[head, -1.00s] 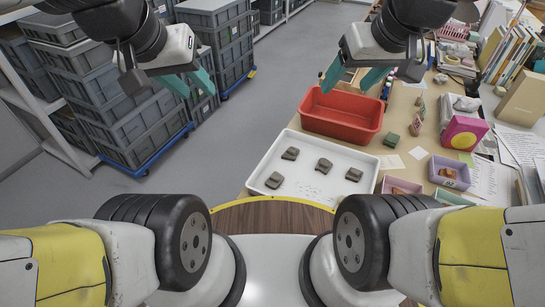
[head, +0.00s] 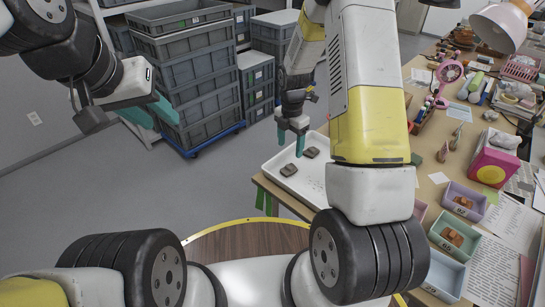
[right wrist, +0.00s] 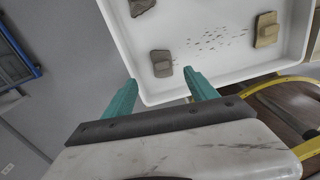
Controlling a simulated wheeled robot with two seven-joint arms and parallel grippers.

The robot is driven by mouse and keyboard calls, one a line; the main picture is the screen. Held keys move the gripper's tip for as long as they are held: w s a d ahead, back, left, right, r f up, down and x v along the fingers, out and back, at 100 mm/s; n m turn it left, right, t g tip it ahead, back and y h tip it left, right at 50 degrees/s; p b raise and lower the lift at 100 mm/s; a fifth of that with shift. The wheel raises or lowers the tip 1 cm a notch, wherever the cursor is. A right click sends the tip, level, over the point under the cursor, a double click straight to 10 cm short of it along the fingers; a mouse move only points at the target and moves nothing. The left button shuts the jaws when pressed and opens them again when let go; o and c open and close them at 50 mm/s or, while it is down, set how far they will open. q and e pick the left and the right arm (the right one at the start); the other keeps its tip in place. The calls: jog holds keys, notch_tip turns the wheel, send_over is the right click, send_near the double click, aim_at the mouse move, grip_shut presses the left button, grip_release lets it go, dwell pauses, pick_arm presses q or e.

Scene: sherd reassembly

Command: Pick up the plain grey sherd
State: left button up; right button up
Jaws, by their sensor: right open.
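The sherds lie in a white tray (head: 268,163). In the head view two grey-brown sherds show, a nearer one (head: 289,169) and a farther one (head: 311,152); my right arm hides the rest of the tray. My right gripper (head: 291,143) is open and empty above the tray's left side. In the right wrist view its fingers (right wrist: 160,86) point at the tray's rim, with one sherd (right wrist: 161,63) just beyond the gap, another (right wrist: 267,28) to the right and a darker one (right wrist: 141,6) at the top. I cannot tell which is plain grey. My left gripper (head: 149,113) is open, empty, over the floor.
Small bins, lilac (head: 463,201), green (head: 454,236) and blue-grey (head: 446,275), stand on the table at right; the lilac and green ones hold sherds. A pink box (head: 492,167) and papers lie beyond. Grey crates (head: 195,75) are stacked at the left back.

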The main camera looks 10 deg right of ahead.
aim_at(289, 166)
jog(key=shift+a+f+n, duration=0.15)
jog(key=shift+f+n, duration=0.05)
jog(key=shift+f, duration=0.35)
jog(key=shift+a+f+n, duration=0.15)
jog(key=shift+f+n, duration=0.05)
jog(key=shift+f, duration=0.3)
jog(key=f, duration=0.7)
jog(key=shift+s+d, duration=0.25)
jog(key=shift+s, duration=0.05)
jog(key=shift+c, duration=0.3)
grip_shut()
